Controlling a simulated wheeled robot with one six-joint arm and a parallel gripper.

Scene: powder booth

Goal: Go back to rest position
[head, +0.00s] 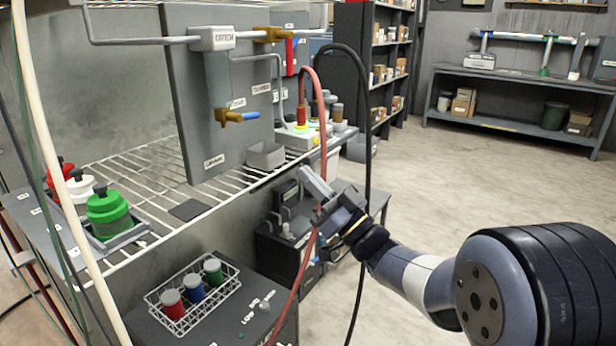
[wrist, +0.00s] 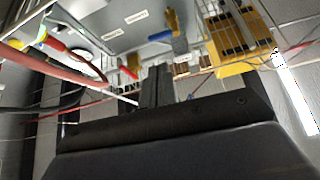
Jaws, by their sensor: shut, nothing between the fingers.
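My gripper (head: 318,190) is in the middle of the head view, at the end of my arm, which comes in from the right. It is in front of the right end of the wire shelf, near a hanging red hose and a black hose. The jaws are shut and hold nothing. In the wrist view my gripper's fingers (wrist: 157,84) show close together at the centre. I cannot tell whether the gripper touches the red hose.
The wire shelf (head: 160,192) holds red, white and green containers at left. A grey panel (head: 215,130) with brass valves hangs above. A wire basket (head: 160,298) with red, blue and green jars sits below. The red hose (head: 322,130) hangs close by. Open floor (head: 455,185) lies to the right.

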